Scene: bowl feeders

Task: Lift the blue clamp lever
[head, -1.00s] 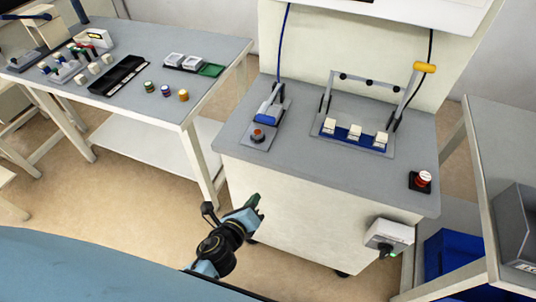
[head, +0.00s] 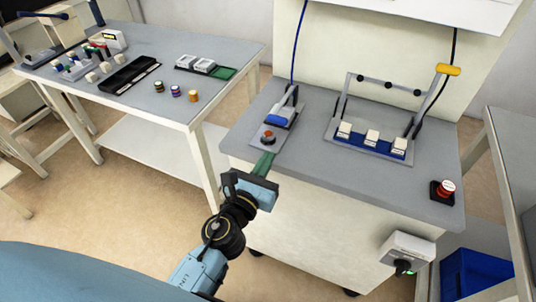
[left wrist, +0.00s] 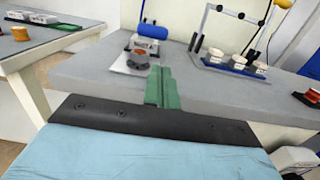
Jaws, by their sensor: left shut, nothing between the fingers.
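My left gripper (head: 264,164) is at the cabinet's front edge, short of the red button and apart from the lever. Its green fingers are shut together with nothing between them, and they also show in the left wrist view (left wrist: 162,88). My right gripper is in neither view.
A fixture with a yellow-handled bar (head: 448,69) and white blocks is to the right, with a red emergency button (head: 444,189) near the corner. A parts table (head: 218,55) stands at left.

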